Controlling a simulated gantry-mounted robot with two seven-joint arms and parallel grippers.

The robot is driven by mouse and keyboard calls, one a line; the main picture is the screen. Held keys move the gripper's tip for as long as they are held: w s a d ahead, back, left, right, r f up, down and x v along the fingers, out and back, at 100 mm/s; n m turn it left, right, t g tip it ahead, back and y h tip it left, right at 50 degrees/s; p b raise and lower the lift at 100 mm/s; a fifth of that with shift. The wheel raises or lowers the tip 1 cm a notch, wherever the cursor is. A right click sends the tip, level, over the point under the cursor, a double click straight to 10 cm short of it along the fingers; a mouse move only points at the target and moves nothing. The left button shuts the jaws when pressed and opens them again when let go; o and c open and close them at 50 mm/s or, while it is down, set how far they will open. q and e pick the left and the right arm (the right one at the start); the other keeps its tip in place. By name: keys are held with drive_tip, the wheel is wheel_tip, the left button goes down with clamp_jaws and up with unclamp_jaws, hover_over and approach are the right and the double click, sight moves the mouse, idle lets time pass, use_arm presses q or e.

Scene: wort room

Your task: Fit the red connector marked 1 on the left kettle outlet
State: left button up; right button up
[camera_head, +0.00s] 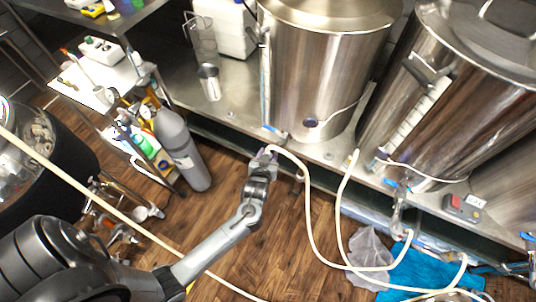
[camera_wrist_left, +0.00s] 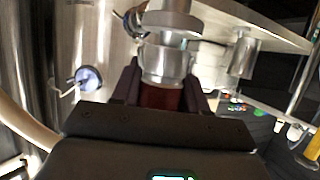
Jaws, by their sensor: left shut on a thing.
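The left kettle (camera_head: 318,80) is a tall steel vessel on the steel bench. Its outlet, with a blue-handled valve (camera_head: 274,130), is low on its front left. My left gripper (camera_head: 263,158) is just below that outlet. In the left wrist view its fingers (camera_wrist_left: 160,92) are shut on a dark red connector (camera_wrist_left: 160,98). A silver cylindrical fitting (camera_wrist_left: 167,62) stands directly beyond the connector, in line with it. I cannot tell whether they are joined or only touching. The mark on the connector is hidden. My right gripper is not in view.
A cream hose (camera_head: 309,220) loops from my gripper over the floor. Another hose end (camera_head: 353,158) rises near the right kettle (camera_head: 450,90). A grey gas cylinder (camera_head: 181,148) stands left of my gripper. A blue cloth (camera_head: 425,268) lies at lower right.

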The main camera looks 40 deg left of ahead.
use_arm(q)
drive_tip(key=shift+f, duration=0.45)
drive_tip(key=o, duration=1.2)
